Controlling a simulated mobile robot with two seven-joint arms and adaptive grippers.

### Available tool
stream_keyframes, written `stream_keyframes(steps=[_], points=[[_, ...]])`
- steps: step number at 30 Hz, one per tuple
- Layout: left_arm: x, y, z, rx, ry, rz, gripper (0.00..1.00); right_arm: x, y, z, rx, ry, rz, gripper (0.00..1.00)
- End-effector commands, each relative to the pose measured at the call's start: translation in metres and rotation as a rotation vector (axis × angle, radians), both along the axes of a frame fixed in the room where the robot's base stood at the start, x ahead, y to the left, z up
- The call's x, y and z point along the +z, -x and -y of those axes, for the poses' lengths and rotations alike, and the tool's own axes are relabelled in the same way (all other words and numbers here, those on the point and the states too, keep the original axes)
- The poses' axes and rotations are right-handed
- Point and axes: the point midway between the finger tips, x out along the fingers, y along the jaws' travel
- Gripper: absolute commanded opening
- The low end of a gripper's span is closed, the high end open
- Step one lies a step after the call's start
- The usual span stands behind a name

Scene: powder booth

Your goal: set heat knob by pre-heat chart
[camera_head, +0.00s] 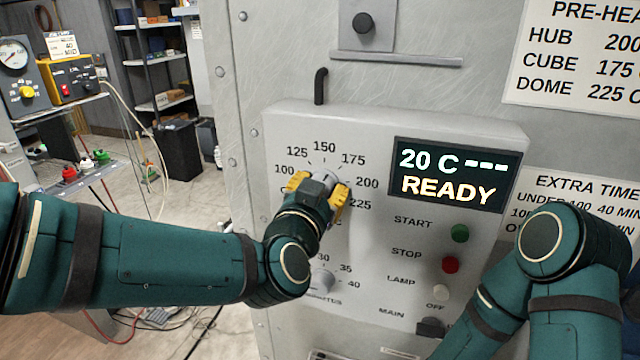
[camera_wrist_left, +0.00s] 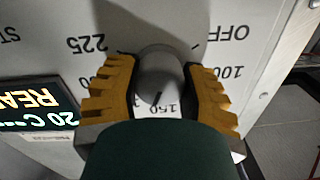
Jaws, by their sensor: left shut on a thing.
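The heat knob (camera_head: 330,177) is grey and sits on the pale control panel (camera_head: 385,240), inside a dial marked 100 to 225. My left gripper (camera_head: 320,188) is shut on the knob, one yellow finger on each side. The left wrist view, upside down, shows the knob (camera_wrist_left: 160,75) between the fingers with its dark pointer line near the 150 label. The pre-heat chart (camera_head: 585,55) at upper right reads HUB 200, CUBE 175 C, DOME 225 C, partly cut off. The display (camera_head: 458,175) reads 20 C, dashes and READY. My right gripper is out of view.
A lower knob (camera_head: 321,281) sits below my left wrist. Green START (camera_head: 460,233) and red STOP (camera_head: 450,264) buttons are at right, near my right arm. An extra-time chart (camera_head: 590,187) is partly hidden. A rack with small coloured items stands far left.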

Motion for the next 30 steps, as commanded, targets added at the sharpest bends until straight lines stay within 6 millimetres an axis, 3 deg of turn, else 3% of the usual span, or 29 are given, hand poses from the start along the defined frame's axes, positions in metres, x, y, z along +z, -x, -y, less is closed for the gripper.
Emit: stream_keyframes(steps=[30], points=[[0.0, 0.0, -0.001, 0.0, -0.843, 0.272, 0.06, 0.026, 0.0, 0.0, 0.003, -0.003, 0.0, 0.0]])
